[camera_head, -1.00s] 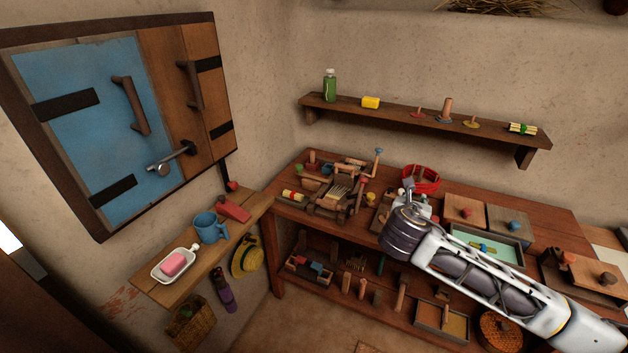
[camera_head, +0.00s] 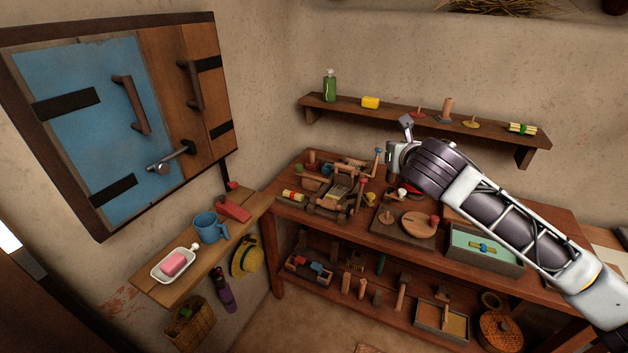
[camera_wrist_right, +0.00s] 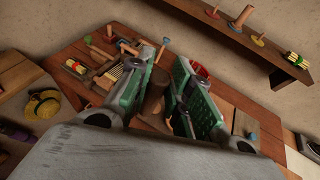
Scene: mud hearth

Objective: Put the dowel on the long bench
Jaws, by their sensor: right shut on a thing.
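My right gripper (camera_head: 400,140) is raised above the back part of the long bench (camera_head: 355,222), in front of the wall shelf. In the right wrist view its green-padded fingers (camera_wrist_right: 168,90) are closed around a brown wooden piece (camera_wrist_right: 154,98), which looks like the dowel. Its lower end is hidden, and I cannot make it out in the head view. The long bench also shows in the right wrist view (camera_wrist_right: 265,125), below and beyond the fingers. My left gripper is not in view.
A toy cart (camera_head: 335,190), a board with a round disc (camera_head: 418,224) and a pale green tray (camera_head: 485,247) crowd the bench top. Bare bench shows along the front edge.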

